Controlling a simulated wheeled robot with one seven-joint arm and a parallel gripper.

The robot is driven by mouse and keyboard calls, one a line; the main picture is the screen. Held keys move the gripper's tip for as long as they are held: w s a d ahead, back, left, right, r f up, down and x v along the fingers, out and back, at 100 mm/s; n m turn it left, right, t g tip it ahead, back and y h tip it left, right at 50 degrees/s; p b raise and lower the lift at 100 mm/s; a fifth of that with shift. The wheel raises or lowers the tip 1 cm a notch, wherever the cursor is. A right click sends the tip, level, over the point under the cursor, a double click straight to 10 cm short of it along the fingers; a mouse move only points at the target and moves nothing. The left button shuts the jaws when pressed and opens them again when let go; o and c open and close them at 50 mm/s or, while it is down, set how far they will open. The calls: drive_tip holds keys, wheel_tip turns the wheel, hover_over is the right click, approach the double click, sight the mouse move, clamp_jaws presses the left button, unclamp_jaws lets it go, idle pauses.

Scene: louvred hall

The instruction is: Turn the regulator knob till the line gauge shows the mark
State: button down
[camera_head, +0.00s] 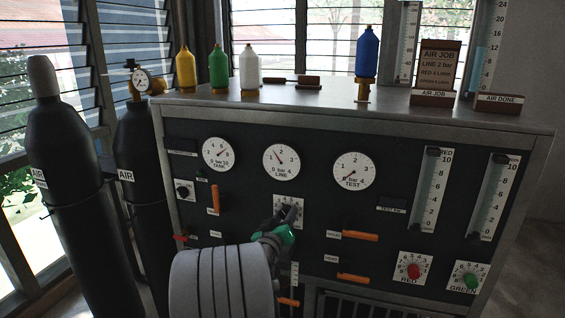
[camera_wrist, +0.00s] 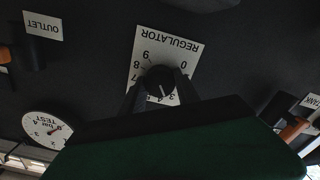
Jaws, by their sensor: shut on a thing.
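The regulator knob (camera_wrist: 159,79) is black, on a white dial plate (camera_wrist: 190,42) marked REGULATOR, upside down in the wrist view. Its white pointer line is toward the low numbers near 3 and 4. My gripper (camera_wrist: 160,86) is shut on the knob, one finger on each side. In the head view my gripper (camera_head: 285,218) reaches the panel and covers much of the knob. The line gauge (camera_head: 281,161) is a round white dial above it; its dark needle leans up and left, seemingly between 1 and 2. The sign (camera_head: 438,65) reads LINE 2 bar.
The tank gauge (camera_head: 218,154) and test gauge (camera_head: 353,171) flank the line gauge. Orange-handled levers (camera_head: 360,236) surround the knob. Red (camera_head: 413,271) and green (camera_head: 470,281) knobs sit lower right. Black cylinders (camera_head: 75,190) stand left. Bottles (camera_head: 249,68) stand on top.

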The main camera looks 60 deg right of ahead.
drive_tip(key=c, duration=1.3)
unclamp_jaws()
drive_tip(key=shift+c, duration=0.2)
drive_tip(key=o, duration=0.5)
drive_tip(key=a+n, duration=0.1)
drive_tip(key=a, duration=0.2)
drive_tip(key=s+a+n, duration=0.1)
drive_tip(key=a, duration=0.2)
drive_tip(key=a+n+p, duration=0.1)
drive_tip(key=a, duration=0.2)
drive_tip(key=shift+s+a, duration=0.15)
drive_tip(key=shift+a, duration=0.2)
drive_tip(key=shift+c, duration=0.2)
drive_tip(key=d+p, duration=0.1)
drive_tip(key=d, duration=0.2)
drive_tip(key=d+p, duration=0.2)
drive_tip(key=d, duration=0.1)
drive_tip(key=w+d+p, duration=0.1)
drive_tip(key=d, duration=0.1)
drive_tip(key=shift+d+r, duration=0.15)
drive_tip(key=shift+d, duration=0.25)
drive_tip(key=shift+w+d+f, duration=0.1)
drive_tip(key=shift+f, duration=0.1)
drive_tip(key=shift+d, duration=0.4)
clamp_jaws()
